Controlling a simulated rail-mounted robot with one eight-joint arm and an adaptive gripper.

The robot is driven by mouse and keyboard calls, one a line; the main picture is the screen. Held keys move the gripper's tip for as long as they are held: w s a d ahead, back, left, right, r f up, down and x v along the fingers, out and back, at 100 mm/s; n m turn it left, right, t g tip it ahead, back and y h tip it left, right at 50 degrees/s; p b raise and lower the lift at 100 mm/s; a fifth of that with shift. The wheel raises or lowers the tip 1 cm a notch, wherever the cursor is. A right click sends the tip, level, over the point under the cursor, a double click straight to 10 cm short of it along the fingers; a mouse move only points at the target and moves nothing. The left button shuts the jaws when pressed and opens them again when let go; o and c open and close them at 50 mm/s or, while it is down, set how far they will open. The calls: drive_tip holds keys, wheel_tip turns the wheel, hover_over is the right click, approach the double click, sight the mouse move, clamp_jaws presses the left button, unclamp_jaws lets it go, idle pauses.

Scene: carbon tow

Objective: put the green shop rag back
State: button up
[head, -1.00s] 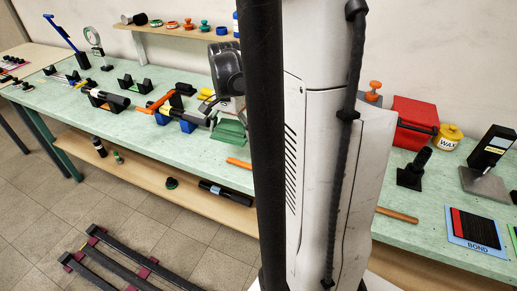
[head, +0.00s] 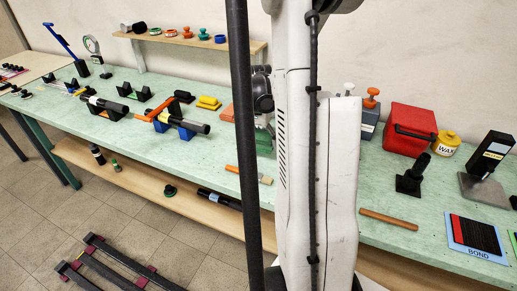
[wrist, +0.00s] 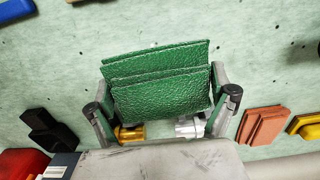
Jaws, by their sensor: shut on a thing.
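A terracotta block (head: 228,113) and yellow pads (head: 208,103) lie left of my gripper. An orange-handled brush (head: 248,175) lies near the front edge. Right of my column stand a red box (head: 409,128), a wax jar (head: 445,143) and a black tool (head: 412,178).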

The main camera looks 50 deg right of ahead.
sight(258, 154)
drive_tip(key=shift+f, duration=1.8)
drive_tip(key=shift+f+b, duration=0.1)
drive_tip(key=shift+b, duration=0.2)
drive_tip(key=shift+f, duration=0.25)
drive_tip(key=o, duration=1.3)
drive_tip(key=shift+c, duration=0.2)
drive_tip(key=shift+r, duration=0.25)
drive_tip(key=shift+r+p, duration=0.3)
drive_tip(key=shift+r, duration=0.05)
wheel_tip(258, 154, up, 13)
